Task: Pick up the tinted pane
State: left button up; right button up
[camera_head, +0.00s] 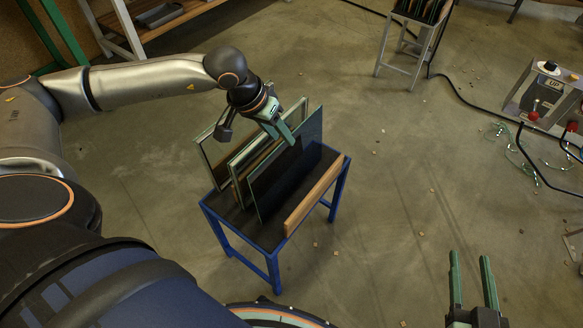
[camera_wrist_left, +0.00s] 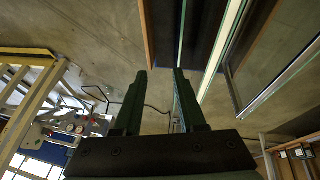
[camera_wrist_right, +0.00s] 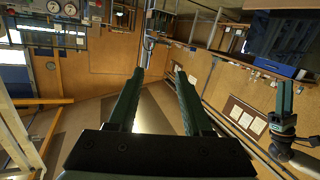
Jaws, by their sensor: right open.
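The tinted pane (camera_head: 292,172) is a dark sheet with a pale green edge, standing tilted on a blue table (camera_head: 272,258), in front of the other panes. My left gripper (camera_head: 289,139) is at the pane's upper edge, with its fingers apart. In the left wrist view, a thin green edge (camera_wrist_left: 181,38) runs down close to the right-hand finger of the left gripper (camera_wrist_left: 158,70). I cannot tell whether the fingers touch the pane or straddle it. My right gripper (camera_head: 472,268) is open and empty over the floor, far from the table.
Lighter framed panes (camera_head: 240,170) stand close behind the tinted one. A wooden rail (camera_head: 314,195) runs along the table's front edge. A rack of panes (camera_head: 414,22) stands at the back, and a control box (camera_head: 548,92) at the right. The floor between is mostly clear.

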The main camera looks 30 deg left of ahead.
pick_arm(q)
jog(key=a+y, duration=0.1)
jog(key=a, duration=0.2)
jog(key=b, duration=0.2)
send_over(289, 152)
jog(key=s+a, duration=0.1)
jog(key=s, duration=0.1)
notch_tip(289, 152, down, 6)
jog(key=shift+m, duration=0.3)
jog(key=b+x, duration=0.1)
jog(key=x, duration=0.4)
jog(key=shift+w+f, duration=0.15)
jog(key=shift+w+d+f, duration=0.1)
jog(key=shift+f, duration=0.1)
grip_shut()
pick_arm(e)
notch_tip(289, 152, up, 16)
jog(key=s+a+n+t+y, duration=0.1)
jog(key=s+n+t+y, duration=0.1)
jog(key=n+t+y, duration=0.2)
jog(key=shift+s+a+t+y, duration=0.15)
jog(key=shift+s+t+y, duration=0.05)
jog(key=shift+t+y, duration=0.7)
pick_arm(q)
jog(key=shift+w+r, duration=0.1)
jog(key=shift+r, duration=0.05)
